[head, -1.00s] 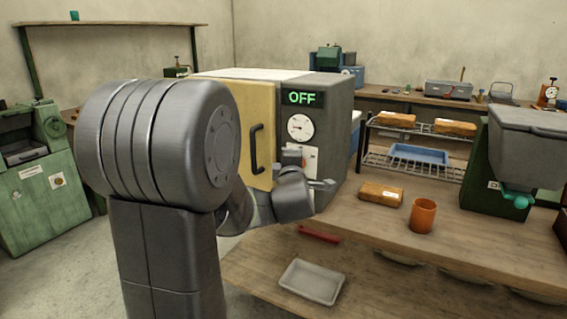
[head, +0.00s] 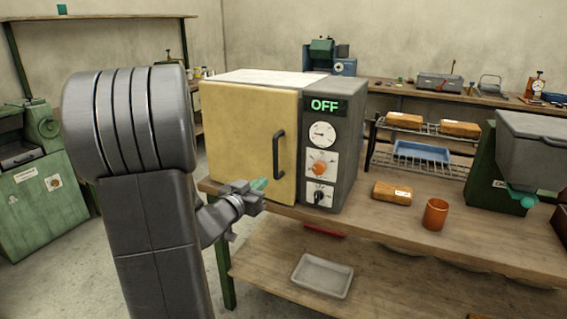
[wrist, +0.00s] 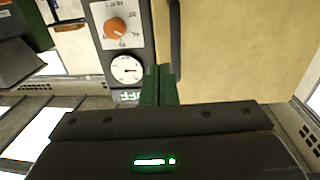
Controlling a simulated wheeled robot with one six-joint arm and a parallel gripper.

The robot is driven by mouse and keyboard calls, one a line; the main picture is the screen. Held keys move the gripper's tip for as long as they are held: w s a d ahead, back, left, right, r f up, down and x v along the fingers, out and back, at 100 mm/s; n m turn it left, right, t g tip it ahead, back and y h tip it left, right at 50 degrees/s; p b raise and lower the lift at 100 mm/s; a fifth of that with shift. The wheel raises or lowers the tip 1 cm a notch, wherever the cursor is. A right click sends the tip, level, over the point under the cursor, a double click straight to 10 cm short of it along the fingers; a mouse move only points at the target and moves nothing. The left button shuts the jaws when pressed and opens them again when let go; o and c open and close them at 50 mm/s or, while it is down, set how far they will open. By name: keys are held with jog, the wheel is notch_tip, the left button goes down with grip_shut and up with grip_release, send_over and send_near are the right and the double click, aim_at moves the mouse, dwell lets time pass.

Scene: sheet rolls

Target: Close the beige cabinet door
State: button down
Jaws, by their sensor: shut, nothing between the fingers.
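The beige cabinet door (head: 235,140) is on the front of a grey box-shaped cabinet (head: 345,150) on the workbench. Its right edge lies close beside the control panel, and it looks shut or nearly shut; a small gap cannot be ruled out. The dark vertical door handle (head: 279,155) is near that edge. My gripper (head: 260,184) is in front of the door's lower part, left of the handle, with its green fingers together and empty. In the wrist view the fingers (wrist: 160,85) show near the handle (wrist: 175,40) and the door (wrist: 235,50); contact cannot be told.
The control panel has an orange knob (head: 320,168), a gauge and an OFF display. An orange cup (head: 435,214) and a wrapped block (head: 392,192) stand on the bench to the right. A white tray (head: 322,276) lies on the lower shelf. Floor at the left is clear.

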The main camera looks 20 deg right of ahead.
aim_at(291, 159)
jog(key=x, duration=1.4)
jog(key=shift+f, duration=0.1)
jog(key=shift+w+d+f+b, duration=0.1)
jog(key=shift+w+d+b, duration=0.05)
jog(key=shift+d+b, duration=0.2)
jog(key=shift+w+d+n+t+y+b, duration=0.2)
jog(key=shift+w+d+t+b, duration=0.1)
jog(key=shift+d, duration=0.2)
jog(key=shift+w+d+n+t+y+b, duration=0.1)
jog(key=shift+w+d+t+y+b, duration=0.15)
jog(key=shift+d, duration=0.3)
jog(key=shift+w+d+r+t, duration=0.15)
jog(key=shift+r+t, duration=0.1)
jog(key=shift+r, duration=0.2)
